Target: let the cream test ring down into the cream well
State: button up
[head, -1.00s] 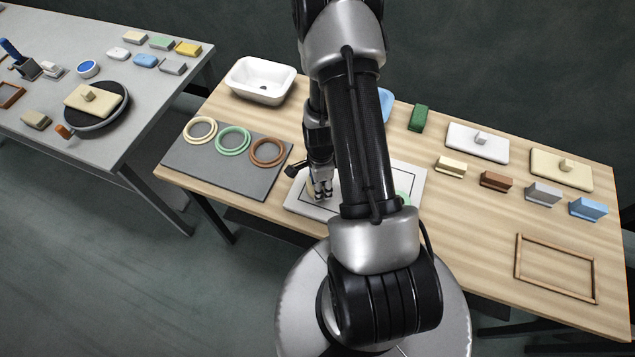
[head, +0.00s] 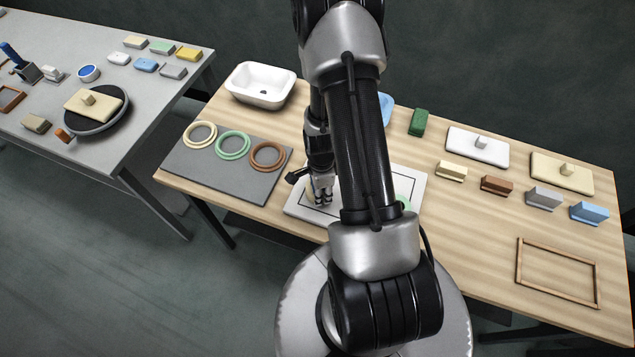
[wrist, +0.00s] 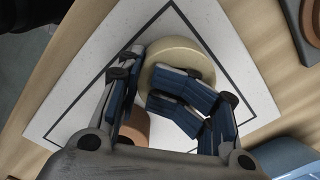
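A cream round piece (wrist: 188,56) with a thick wall lies within the black outline of the white board. My gripper (wrist: 148,78) is directly over it in the wrist view, with fingertips close together at its left side. I cannot tell whether the fingers pinch its wall. In the head view my gripper (head: 322,200) points down at the board (head: 415,187), and the piece is mostly hidden. A larger cream ring (head: 200,135) lies on the grey mat (head: 215,178); I cannot tell for sure that it marks the cream well.
A green ring (head: 233,145) and a brown ring (head: 267,156) lie beside the larger cream one. On the board, a brown piece (wrist: 134,122) sits below my fingers and a green piece (head: 404,201) sits beside my arm. A white basin (head: 261,84) stands behind the mat.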

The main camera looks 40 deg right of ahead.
jog(key=shift+s+a, duration=0.25)
jog(key=shift+s, duration=0.15)
jog(key=shift+s+a, duration=0.15)
jog(key=shift+s, duration=0.2)
jog(key=shift+s, duration=0.1)
jog(key=shift+c, duration=0.3)
grip_shut()
jog(key=shift+r+p, duration=0.35)
jog(key=shift+r, duration=0.05)
dwell(0.8)
jog(key=shift+r, duration=0.3)
